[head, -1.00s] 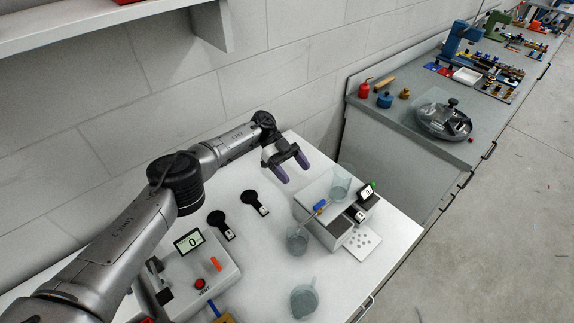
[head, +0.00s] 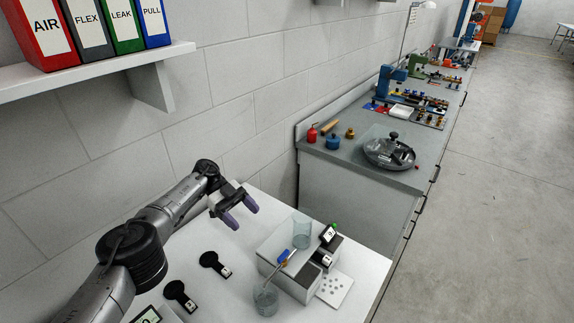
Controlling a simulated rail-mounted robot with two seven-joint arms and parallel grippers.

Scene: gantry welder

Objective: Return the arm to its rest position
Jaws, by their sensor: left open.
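My left arm comes in from the lower left over the white bench. Its gripper (head: 238,209) has two purple-tipped fingers spread apart with nothing between them. It hangs above the bench near the wall, left of the grey box (head: 274,253) and clear of it. My right gripper does not show.
A glass beaker (head: 302,231) stands on the box, and another beaker (head: 266,299) stands in front. Two black paddle-shaped items (head: 210,261) lie on the white bench (head: 366,268). A shelf (head: 100,72) with binders juts from the wall. A grey workbench (head: 345,158) stands beyond.

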